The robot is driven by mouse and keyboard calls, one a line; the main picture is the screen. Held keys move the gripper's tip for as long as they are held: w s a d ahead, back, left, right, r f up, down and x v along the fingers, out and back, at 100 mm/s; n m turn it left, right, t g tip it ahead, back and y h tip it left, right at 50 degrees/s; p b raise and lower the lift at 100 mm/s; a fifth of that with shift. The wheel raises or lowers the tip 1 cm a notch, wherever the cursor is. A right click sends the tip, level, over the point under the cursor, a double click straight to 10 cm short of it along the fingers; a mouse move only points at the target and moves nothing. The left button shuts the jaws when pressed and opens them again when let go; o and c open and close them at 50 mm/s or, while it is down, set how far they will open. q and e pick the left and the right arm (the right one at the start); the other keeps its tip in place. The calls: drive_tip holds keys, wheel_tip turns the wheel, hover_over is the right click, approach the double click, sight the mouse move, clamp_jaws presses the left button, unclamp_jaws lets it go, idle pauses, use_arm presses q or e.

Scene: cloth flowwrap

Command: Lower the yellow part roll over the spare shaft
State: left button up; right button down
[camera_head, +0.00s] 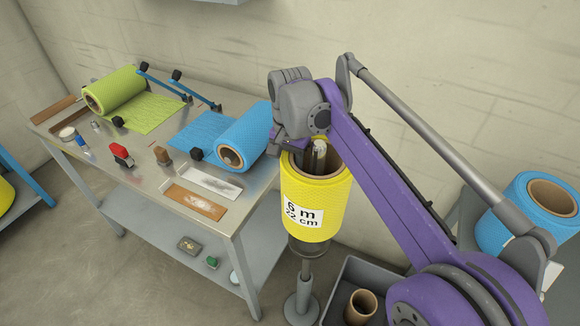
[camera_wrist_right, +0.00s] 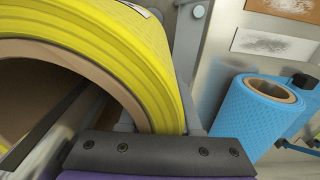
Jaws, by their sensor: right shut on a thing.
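The yellow part roll (camera_head: 316,205), with a white label reading "6 m 22 cm", hangs upright in the head view. My right gripper (camera_head: 297,146) is shut on its top rim at the left side. In the right wrist view the roll (camera_wrist_right: 155,60) and its brown core (camera_wrist_right: 105,75) fill the upper left, above the dark gripper edge (camera_wrist_right: 155,150). The spare shaft's stand (camera_head: 303,285) is directly below the roll, with a dark collar close under its lower edge. A grey piece shows inside the core; I cannot tell whether it is shaft or finger. My left gripper is out of view.
The metal table (camera_head: 235,225) on the left holds a green roll (camera_head: 115,90) and a blue roll (camera_head: 243,135). A grey bin (camera_head: 375,272) with a bare core (camera_head: 361,306) is right of the stand. Another blue roll (camera_head: 520,205) is at far right.

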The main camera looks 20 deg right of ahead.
drive_tip(key=shift+f+b, duration=0.45)
drive_tip(key=shift+f, duration=0.55)
drive_tip(key=shift+f+b, duration=2.25)
drive_tip(key=shift+f, duration=2.35)
drive_tip(key=c, duration=0.5)
unclamp_jaws()
drive_tip(key=shift+r, duration=0.1)
wheel_tip(320, 180, up, 30)
drive_tip(key=p, duration=1.5)
drive_tip(key=shift+r, duration=0.15)
